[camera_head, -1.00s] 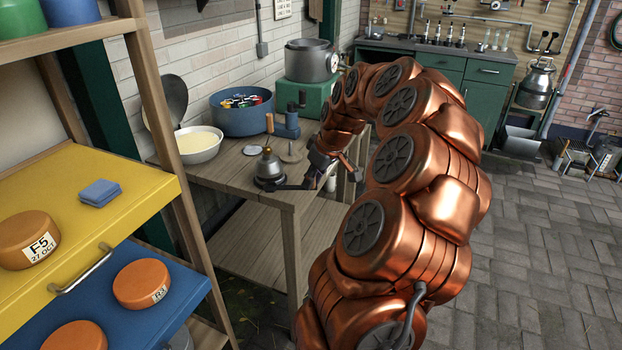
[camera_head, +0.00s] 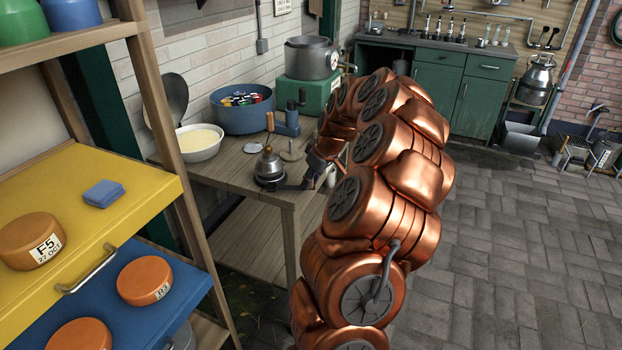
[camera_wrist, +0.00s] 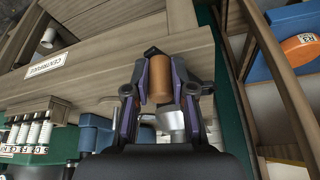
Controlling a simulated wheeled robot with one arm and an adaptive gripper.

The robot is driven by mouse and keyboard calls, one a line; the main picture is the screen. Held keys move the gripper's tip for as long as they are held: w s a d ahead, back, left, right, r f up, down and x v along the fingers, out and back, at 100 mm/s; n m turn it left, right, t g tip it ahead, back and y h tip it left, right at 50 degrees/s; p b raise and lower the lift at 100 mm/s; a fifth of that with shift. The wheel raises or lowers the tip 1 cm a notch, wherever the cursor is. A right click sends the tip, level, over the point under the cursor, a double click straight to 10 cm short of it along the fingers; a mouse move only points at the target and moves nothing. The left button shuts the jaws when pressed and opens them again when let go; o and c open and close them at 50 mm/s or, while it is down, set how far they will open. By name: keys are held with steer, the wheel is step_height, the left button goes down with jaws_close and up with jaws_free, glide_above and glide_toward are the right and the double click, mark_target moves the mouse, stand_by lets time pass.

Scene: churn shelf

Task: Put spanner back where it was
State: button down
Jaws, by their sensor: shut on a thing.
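My gripper (camera_wrist: 158,85) is shut on a brown, cylindrical handle (camera_wrist: 160,82), with pale grey metal showing below it in the wrist view. I cannot tell whether this held thing is the spanner; no clear spanner jaws show. In the head view my gripper (camera_head: 316,172) is small and partly hidden by my arm, at the right end of the wooden bench (camera_head: 230,172). A dark bar (camera_head: 292,187) shows between the gripper and a small metal kettle-like pot (camera_head: 268,166); I cannot tell what it is.
On the bench stand a white bowl (camera_head: 199,145), a blue tub (camera_head: 240,112) and a blue device (camera_head: 288,122). A large pot (camera_head: 310,58) stands on a green box behind. A shelf with yellow (camera_head: 120,200) and blue drawers is at left. The paved floor at right is clear.

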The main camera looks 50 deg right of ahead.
steer(key=shift+f, duration=0.1)
steer(key=shift+f, duration=0.15)
steer(key=c, duration=1)
jaws_free()
steer(key=shift+s+r, duration=0.1)
steer(key=shift+r, duration=0.5)
steer(key=b+v, duration=0.1)
steer(key=v, duration=1)
steer(key=shift+s+r+b, duration=0.1)
steer(key=shift+s+b, duration=0.05)
steer(key=shift+b, duration=0.2)
